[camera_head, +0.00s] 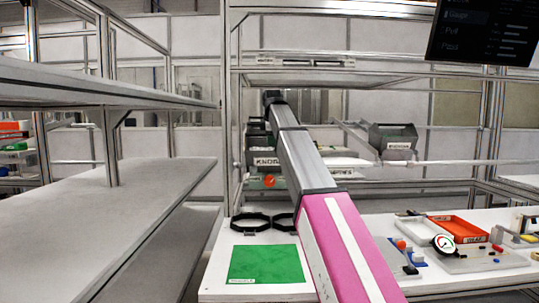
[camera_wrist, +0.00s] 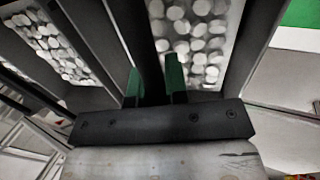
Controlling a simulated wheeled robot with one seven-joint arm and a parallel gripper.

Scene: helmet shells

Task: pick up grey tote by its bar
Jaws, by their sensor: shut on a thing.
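The grey tote (camera_wrist: 97,98) fills much of the wrist view. White round pieces (camera_wrist: 190,35) lie in it on both sides of a dark bar (camera_wrist: 133,30). The bar runs down from the top of the picture between my gripper's green finger pads (camera_wrist: 156,82). My gripper is shut on this bar. In the head view, a dark grey tote (camera_head: 256,141) stands behind my arm near a label reading KNOBS, partly hidden. My gripper is hidden there behind my arm.
A second grey bin (camera_head: 393,137) sits on the rack at right. A green mat (camera_head: 265,263) and two black rings (camera_head: 250,222) lie on the front table. An orange tray (camera_head: 457,229), a gauge (camera_head: 444,243) and small parts stand at right. The left bench (camera_head: 120,225) is clear.

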